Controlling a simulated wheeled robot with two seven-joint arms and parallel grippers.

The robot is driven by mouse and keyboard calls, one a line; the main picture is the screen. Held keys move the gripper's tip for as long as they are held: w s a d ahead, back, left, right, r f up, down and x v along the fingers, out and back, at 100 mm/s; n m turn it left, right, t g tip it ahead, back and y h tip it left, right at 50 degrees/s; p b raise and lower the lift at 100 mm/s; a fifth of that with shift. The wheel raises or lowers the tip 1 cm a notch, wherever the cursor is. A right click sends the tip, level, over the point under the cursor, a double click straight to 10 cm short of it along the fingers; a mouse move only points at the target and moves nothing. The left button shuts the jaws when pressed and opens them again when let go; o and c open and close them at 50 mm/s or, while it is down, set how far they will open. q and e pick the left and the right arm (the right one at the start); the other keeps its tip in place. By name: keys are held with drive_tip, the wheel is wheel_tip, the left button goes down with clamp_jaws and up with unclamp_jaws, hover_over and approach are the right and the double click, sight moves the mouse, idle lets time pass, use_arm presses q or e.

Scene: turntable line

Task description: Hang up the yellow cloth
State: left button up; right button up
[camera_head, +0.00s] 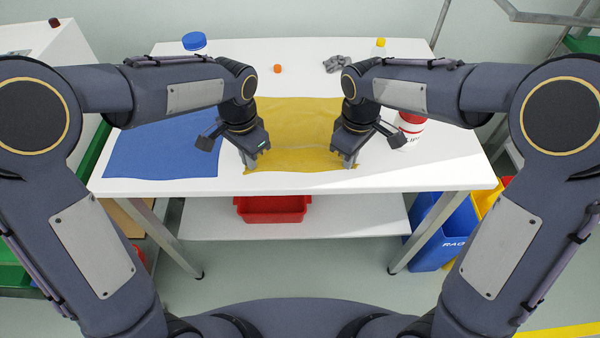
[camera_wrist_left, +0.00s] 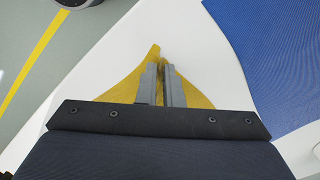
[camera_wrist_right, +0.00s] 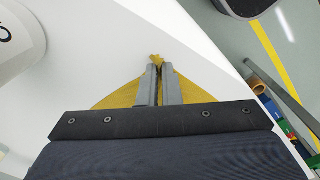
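The yellow cloth (camera_head: 300,125) lies spread on the white table (camera_head: 450,160), with its near edge close to the table's front edge. My left gripper (camera_head: 250,164) is at its near left corner, and my right gripper (camera_head: 347,162) is at its near right corner. In the left wrist view the fingers (camera_wrist_left: 161,85) are close together with yellow cloth pinched between them and poking past the tips. The right wrist view shows the same at the right fingers (camera_wrist_right: 158,85). My forearms hide parts of the cloth's far side.
A blue cloth (camera_head: 160,145) lies left of the yellow one. A red-and-white container (camera_head: 411,125) stands right of my right gripper. A grey rag (camera_head: 337,64), an orange cap (camera_head: 277,69) and a yellow-capped bottle (camera_head: 379,47) are at the back. A red bin (camera_head: 272,209) sits on the lower shelf.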

use_arm(q)
drive_tip(key=shift+r, duration=0.1)
clamp_jaws()
use_arm(e)
clamp_jaws()
